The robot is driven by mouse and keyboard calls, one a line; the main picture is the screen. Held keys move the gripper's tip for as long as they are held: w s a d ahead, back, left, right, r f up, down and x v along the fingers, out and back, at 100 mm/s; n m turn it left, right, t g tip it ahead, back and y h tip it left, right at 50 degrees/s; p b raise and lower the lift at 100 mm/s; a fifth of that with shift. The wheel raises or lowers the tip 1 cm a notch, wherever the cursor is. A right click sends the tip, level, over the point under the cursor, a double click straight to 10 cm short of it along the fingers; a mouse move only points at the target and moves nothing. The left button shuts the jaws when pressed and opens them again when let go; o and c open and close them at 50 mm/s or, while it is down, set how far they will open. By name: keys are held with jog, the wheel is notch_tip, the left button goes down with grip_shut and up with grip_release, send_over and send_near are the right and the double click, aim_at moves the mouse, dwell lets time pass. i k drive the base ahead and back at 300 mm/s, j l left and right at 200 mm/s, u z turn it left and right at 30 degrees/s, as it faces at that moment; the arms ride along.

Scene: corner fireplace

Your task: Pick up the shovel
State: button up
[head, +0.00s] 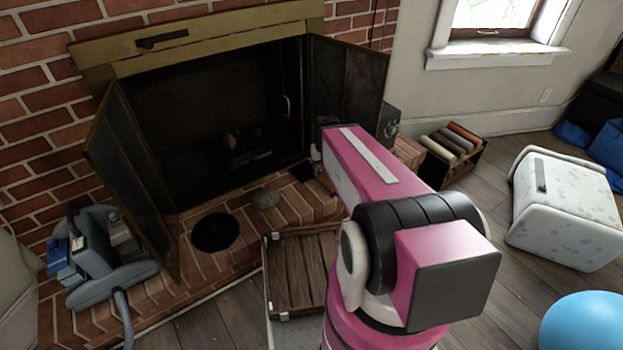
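I cannot make out a shovel for certain in the head view. A small dark flat shape (302,170) lies on the brick hearth just left of my arm's far end; I cannot tell what it is. My pink arm reaches away from me toward the right side of the fireplace opening. Its far end hides my gripper's fingers and part of the hearth there.
The fireplace's glass doors (130,180) stand open. A black disc (215,232) and a grey stone (265,198) lie on the hearth (190,275). A wooden crate (303,268) stands before it. A vacuum cleaner (110,268) is left; a white box (565,210) and blue ball (585,325) are right.

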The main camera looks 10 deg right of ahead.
aim_at(302, 173)
jog(key=k+l+u, duration=0.15)
jog(key=k+u, duration=0.15)
jog(key=k+l+z, duration=0.15)
jog(key=k, duration=0.15)
jog(key=k+l+z, duration=0.15)
jog(key=k, duration=0.2)
